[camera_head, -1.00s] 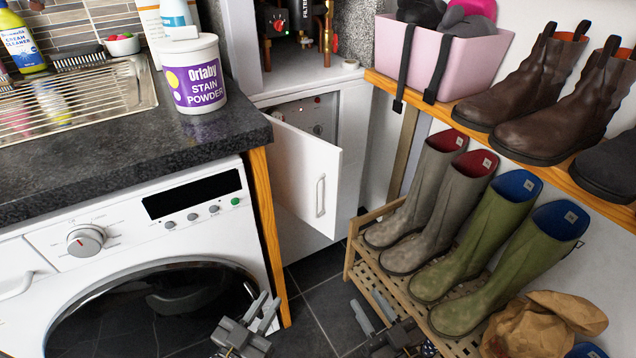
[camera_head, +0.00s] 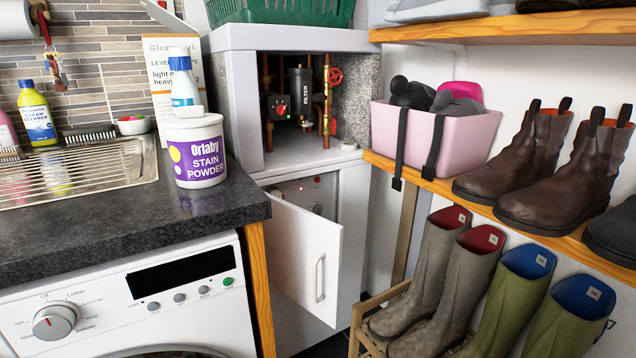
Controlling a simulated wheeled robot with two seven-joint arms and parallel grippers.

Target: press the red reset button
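A white cupboard door (camera_head: 305,262) stands partly open in the middle. Behind it shows the upper part of a grey panel (camera_head: 291,190) with a small red spot (camera_head: 317,180) and a dark knob (camera_head: 318,209); the door hides the rest. In the niche above, a dark pump (camera_head: 274,106) has a small red part on its face, and a red valve wheel (camera_head: 335,77) sits on a copper pipe. I cannot tell which red part is the reset button. Neither of my grippers is in view.
A dark worktop (camera_head: 105,222) with a stain powder tub (camera_head: 195,152) is at left, above a washing machine (camera_head: 140,300). At right, boots (camera_head: 430,275) stand on a low rack. A pink box (camera_head: 415,135) and brown boots (camera_head: 515,155) sit on the shelf above.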

